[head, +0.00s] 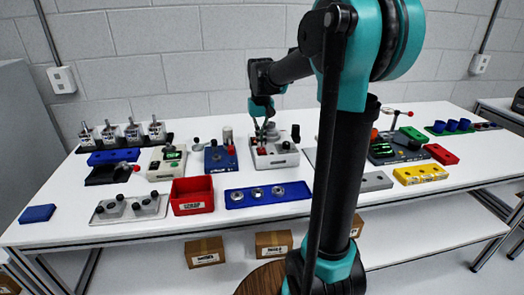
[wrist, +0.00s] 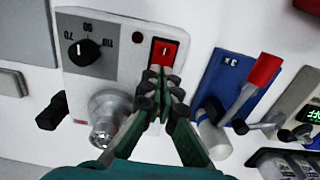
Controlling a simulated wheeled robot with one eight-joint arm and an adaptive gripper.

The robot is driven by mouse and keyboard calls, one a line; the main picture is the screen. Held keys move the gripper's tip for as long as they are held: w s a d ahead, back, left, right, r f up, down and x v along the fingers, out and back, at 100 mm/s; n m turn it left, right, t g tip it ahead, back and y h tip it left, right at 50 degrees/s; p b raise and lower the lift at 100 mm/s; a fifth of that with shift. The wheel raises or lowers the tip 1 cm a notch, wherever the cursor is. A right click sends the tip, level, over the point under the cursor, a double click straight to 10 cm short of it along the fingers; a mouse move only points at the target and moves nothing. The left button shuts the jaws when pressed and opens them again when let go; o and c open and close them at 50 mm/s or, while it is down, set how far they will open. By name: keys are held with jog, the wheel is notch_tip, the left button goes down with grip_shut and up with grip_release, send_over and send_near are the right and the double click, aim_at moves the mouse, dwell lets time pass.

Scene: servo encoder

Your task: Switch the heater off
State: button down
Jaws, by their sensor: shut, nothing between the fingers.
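The heater (head: 282,158) is a pale box with a grey face on the white table, just right of centre-left in the head view. In the wrist view, its face shows a black dial (wrist: 84,52) marked 70, 90 and 110, upside down. Beside the dial is a red rocker switch (wrist: 165,52) with a white line mark. A round metal part (wrist: 105,112) sits on the heater's nearer end. My gripper (wrist: 160,74) is shut and empty, with its tips at the near edge of the red switch. The tips hide that edge, and I cannot tell whether they touch it.
A blue block (wrist: 222,82) with a red-tipped lever (wrist: 262,72) stands close to the right of the heater in the wrist view. In the head view, a red bin (head: 192,206) and a blue tray of metal rings (head: 290,190) lie in front.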

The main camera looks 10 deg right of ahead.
aim_at(261, 148)
jog(key=shift+r, duration=3)
jog(key=shift+s, duration=0.1)
